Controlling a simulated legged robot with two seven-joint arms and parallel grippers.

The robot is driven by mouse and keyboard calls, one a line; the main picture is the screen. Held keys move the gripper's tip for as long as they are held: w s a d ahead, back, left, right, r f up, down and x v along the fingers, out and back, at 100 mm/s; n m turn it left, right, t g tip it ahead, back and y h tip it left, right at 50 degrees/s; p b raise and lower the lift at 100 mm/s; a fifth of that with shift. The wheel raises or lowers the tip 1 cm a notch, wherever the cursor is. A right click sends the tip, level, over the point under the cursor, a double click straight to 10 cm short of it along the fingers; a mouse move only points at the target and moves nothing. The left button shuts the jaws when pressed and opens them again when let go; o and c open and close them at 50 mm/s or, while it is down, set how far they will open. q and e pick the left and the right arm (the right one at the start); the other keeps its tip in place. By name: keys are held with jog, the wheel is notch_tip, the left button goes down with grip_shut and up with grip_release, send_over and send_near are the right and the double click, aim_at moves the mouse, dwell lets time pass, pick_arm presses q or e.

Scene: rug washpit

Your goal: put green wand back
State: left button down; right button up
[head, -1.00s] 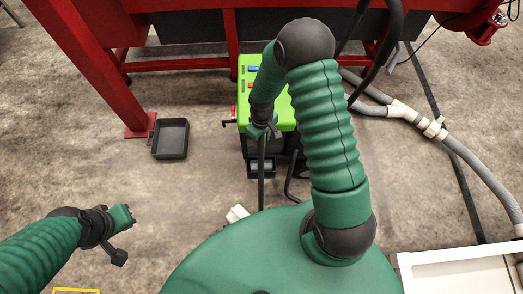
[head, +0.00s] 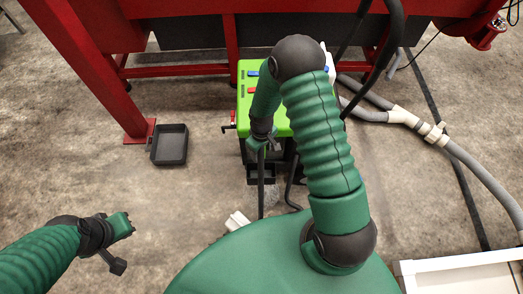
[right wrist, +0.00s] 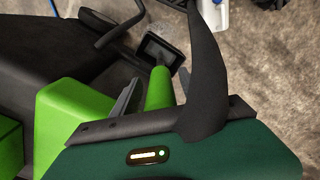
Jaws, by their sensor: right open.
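A green cylindrical piece (right wrist: 158,88), which looks like the green wand's handle, shows between the fingers of my right gripper (right wrist: 155,100) in the right wrist view. The fingers stand apart on either side of it, and I cannot tell whether they touch it. In the head view my right gripper (head: 262,138) is at the front of the green and black machine (head: 284,126). A thin black rod (head: 261,186) runs down below it. My forearm hides part of the machine. My left gripper (head: 124,236) is over bare floor at the lower left, holding nothing I can see.
A black square tray (head: 169,146) lies on the floor beside the red frame's foot. The red frame (head: 180,70) spans the back. Grey hoses (head: 462,150) run along the right, and a white tub (head: 450,266) is at lower right. The left-middle floor is clear.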

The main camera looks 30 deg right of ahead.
jog(key=shift+r, duration=0.1)
notch_tip(320, 180, up, 13)
jog(key=p, duration=0.4)
jog(key=shift+a, duration=0.1)
jog(key=s+a+r+m+t, duration=0.1)
jog(key=s+a+r, duration=0.2)
jog(key=r, duration=0.3)
jog(key=s+a+r+m+t, duration=0.1)
jog(key=s+a+r, duration=0.3)
jog(key=s+r, duration=0.2)
jog(key=shift+r+m+t, duration=0.2)
jog(key=shift+m+t, duration=0.1)
jog(key=shift+m, duration=0.1)
jog(key=shift+a, duration=0.25)
dwell(0.4)
